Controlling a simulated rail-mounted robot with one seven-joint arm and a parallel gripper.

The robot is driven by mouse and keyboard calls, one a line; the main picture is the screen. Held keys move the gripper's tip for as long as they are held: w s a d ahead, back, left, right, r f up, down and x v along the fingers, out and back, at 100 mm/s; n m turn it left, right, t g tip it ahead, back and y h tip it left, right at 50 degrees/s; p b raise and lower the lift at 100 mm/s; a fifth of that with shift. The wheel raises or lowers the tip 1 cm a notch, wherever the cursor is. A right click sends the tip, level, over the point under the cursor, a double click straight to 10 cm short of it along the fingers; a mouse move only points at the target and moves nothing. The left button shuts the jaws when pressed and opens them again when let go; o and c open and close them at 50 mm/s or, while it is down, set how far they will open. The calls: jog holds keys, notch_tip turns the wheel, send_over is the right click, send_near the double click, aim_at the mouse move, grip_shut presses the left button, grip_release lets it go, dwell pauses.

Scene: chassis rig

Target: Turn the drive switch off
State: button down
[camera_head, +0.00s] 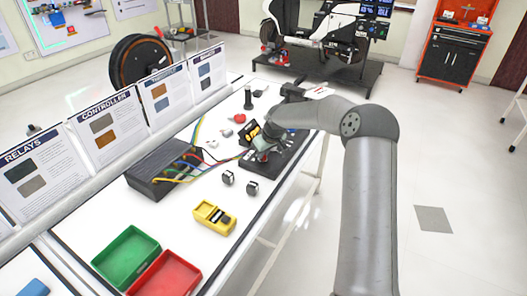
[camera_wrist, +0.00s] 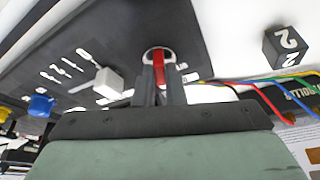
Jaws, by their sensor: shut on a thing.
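A dark panel (camera_head: 256,163) lies on the white workbench under my gripper, and it fills the upper left of the wrist view (camera_wrist: 150,22). A red switch lever (camera_wrist: 158,62) with a pale ring around its base stands on the panel. My gripper (camera_wrist: 159,80) is shut on this red lever, with its fingers on either side of it. In the head view my gripper (camera_head: 262,150) is over the panel, and the lever is hidden there. The wrist view shows a white block-shaped knob (camera_wrist: 108,83) and a blue knob (camera_wrist: 40,105) beside the lever.
A black box (camera_head: 155,175) with coloured wires stands left of the panel. Small numbered cubes (camera_head: 228,177) and a yellow meter (camera_head: 214,217) lie in front. A green tray (camera_head: 127,255) and a red tray (camera_head: 165,278) sit nearer. Display boards (camera_head: 108,125) line the bench's left edge.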

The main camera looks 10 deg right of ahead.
jog(key=n+y, duration=0.1)
jog(key=n, duration=0.1)
jog(key=n+g+p, duration=0.1)
jog(key=n, duration=0.2)
jog(key=shift+w+d+y, duration=0.1)
jog(key=shift+y, duration=0.3)
jog(key=n+g, duration=0.1)
jog(key=n, duration=0.1)
jog(key=n+g, duration=0.1)
jog(key=n, duration=0.2)
jog(key=shift+w+y, duration=0.1)
jog(key=shift+y, duration=0.2)
jog(key=shift+n, duration=0.3)
jog(key=c, duration=1.5)
grip_release()
jog(key=shift+r, duration=0.1)
jog(key=v, duration=1.7)
jog(key=shift+d+r, duration=0.15)
jog(key=shift+w, duration=0.1)
